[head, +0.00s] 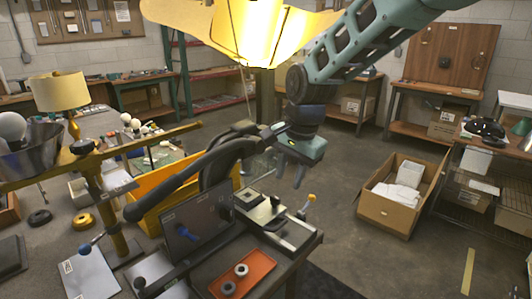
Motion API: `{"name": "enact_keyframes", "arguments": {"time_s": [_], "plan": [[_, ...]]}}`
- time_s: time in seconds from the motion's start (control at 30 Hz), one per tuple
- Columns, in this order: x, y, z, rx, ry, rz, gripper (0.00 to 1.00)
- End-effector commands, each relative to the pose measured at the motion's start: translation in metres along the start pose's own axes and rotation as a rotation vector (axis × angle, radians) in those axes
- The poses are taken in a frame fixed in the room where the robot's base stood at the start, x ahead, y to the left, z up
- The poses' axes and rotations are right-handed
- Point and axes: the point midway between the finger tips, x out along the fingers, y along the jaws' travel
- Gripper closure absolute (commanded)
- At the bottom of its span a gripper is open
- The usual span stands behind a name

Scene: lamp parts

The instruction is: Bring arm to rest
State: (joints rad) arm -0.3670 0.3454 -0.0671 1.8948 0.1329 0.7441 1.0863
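My gripper (291,169) hangs from my green arm in the middle of the head view, fingers pointing down. The two dark fingers are apart with nothing visible between them, so it is open and empty. It appears above and right of the cluttered workbench (115,277), apart from it in the picture; its exact distance cannot be told. On the bench, an orange tray (262,264) holds two small grey round parts (235,279). A gold lamp with a shade (60,92) stands at the far left.
A large yellow lit shade (240,25) hangs at the top near my arm. A black jointed stand (215,160) and a yellow bin (150,215) are left of the gripper. An open cardboard box (400,213) is on the floor at right, with bare floor (335,190) between.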

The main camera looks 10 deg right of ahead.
Motion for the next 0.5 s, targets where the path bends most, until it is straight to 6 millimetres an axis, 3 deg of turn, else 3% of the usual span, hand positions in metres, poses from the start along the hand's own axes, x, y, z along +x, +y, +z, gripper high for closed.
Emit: {"name": "enact_keyframes", "arguments": {"time_s": [0.17, 0.3, 0.4, 0.5], "plan": [[-0.012, 0.050, 0.087, -0.462, -0.071, 0.012, 0.67], [-0.017, 0.113, 0.152, -0.927, -0.111, 0.029, 0.67], [-0.017, 0.156, 0.180, -1.205, -0.126, 0.049, 0.67], [-0.015, 0.188, 0.195, -1.400, -0.134, 0.067, 0.67]]}}
